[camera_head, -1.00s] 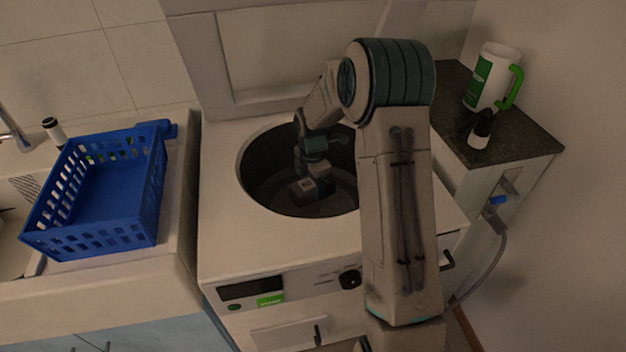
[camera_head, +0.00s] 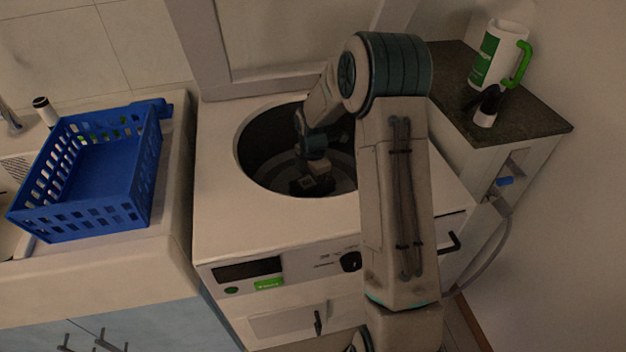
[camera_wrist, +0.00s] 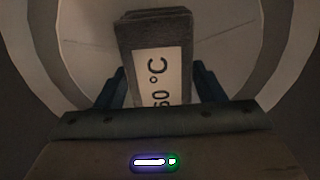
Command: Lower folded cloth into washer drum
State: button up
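The washer (camera_head: 225,235) stands in the middle with its lid up and its round top opening uncovered, showing the dark drum (camera_head: 262,155). My arm reaches over the front of the washer and down into this opening. My gripper (camera_wrist: 160,88) is inside the drum. Its two blue-grey fingers stand on either side of a dark grey block-like folded cloth (camera_wrist: 158,30) with a pale "60 °C" label, and appear closed on it. The pale drum wall (camera_wrist: 88,45) shows around the cloth in the wrist view. Contact between cloth and drum floor cannot be seen.
A blue basket (camera_head: 100,185) sits on the counter at the left. A white and green mug (camera_head: 497,55) and a small dark and white bottle (camera_head: 487,108) stand on the dark counter (camera_head: 540,120) at the right.

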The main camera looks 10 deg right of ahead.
jog(key=o, duration=0.3)
notch_tip(320, 180, up, 14)
jog(key=p, duration=0.1)
dwell(0.4)
dwell(0.3)
